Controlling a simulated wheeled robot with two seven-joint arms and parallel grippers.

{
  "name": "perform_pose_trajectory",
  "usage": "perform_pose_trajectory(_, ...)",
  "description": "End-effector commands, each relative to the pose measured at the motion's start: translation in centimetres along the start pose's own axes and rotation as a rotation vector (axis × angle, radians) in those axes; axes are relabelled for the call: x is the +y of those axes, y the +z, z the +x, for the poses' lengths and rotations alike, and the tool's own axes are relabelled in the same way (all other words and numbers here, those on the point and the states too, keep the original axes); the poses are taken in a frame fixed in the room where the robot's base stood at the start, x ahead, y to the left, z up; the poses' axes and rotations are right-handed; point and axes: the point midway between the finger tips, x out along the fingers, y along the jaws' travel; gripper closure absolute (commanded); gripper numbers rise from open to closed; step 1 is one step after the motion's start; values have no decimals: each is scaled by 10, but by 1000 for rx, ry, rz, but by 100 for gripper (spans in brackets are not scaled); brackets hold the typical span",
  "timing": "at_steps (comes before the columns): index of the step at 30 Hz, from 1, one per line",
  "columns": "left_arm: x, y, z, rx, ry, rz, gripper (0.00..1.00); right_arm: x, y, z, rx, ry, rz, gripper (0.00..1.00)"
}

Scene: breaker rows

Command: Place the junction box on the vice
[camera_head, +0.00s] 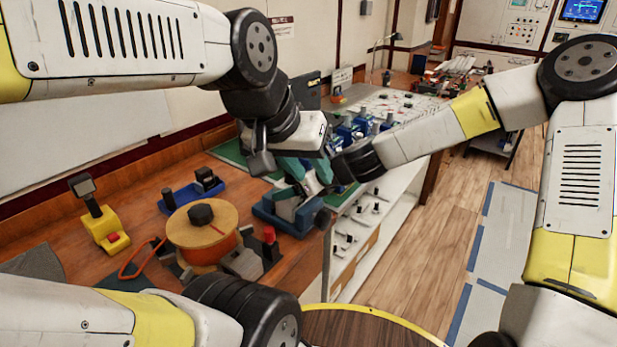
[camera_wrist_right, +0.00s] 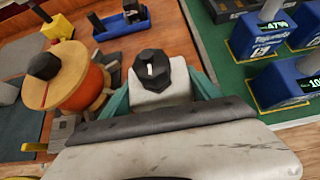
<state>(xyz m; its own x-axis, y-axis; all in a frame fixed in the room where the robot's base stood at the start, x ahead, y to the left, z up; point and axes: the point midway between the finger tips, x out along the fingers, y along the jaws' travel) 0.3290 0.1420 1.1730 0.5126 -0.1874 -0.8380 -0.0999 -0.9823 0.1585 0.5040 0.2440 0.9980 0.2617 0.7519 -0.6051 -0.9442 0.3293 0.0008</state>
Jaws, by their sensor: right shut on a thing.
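The junction box (camera_head: 294,169) appears as a teal and light grey piece in the head view, partly hidden by my arms. In the right wrist view its light grey part (camera_wrist_right: 158,95) shows a black knob with teal on both sides. My right gripper (camera_head: 334,174) is shut on it. The blue vice (camera_head: 268,213) stands at the bench's front edge, just below the box; I cannot tell whether they touch. My left gripper (camera_head: 268,152) hangs just left of and above the box; its jaw gap is not clear.
A wooden spool (camera_head: 202,222) with orange winding, a yellow device (camera_head: 101,226) and a blue tray (camera_head: 190,192) are on the bench to the left. Several blue boxes stand on a green mat (camera_wrist_right: 240,95) to the right. The floor to the right is open.

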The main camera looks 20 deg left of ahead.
Motion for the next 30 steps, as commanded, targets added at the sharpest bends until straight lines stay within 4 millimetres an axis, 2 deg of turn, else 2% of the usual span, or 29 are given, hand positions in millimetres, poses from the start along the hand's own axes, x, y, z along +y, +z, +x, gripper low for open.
perform_pose_trajectory(7,0,0,0,0,0,0,64,0,0,0,-1,0,-1,99)
perform_pose_trajectory(8,0,0,0,0,0,0,64,0,-1,1,0,0,0,27)
perform_pose_trajectory(11,0,0,0,0,0,0,64,0,-1,0,0,0,-1,8)
perform_pose_trajectory(23,0,0,0,0,0,0,64,-1,0,-4,0,-2,-1,7)
perform_pose_trajectory(26,0,0,0,0,0,0,64,-2,0,-17,0,-4,-1,7)
perform_pose_trajectory(30,0,0,0,0,0,0,64,-3,0,-46,0,-7,0,7)
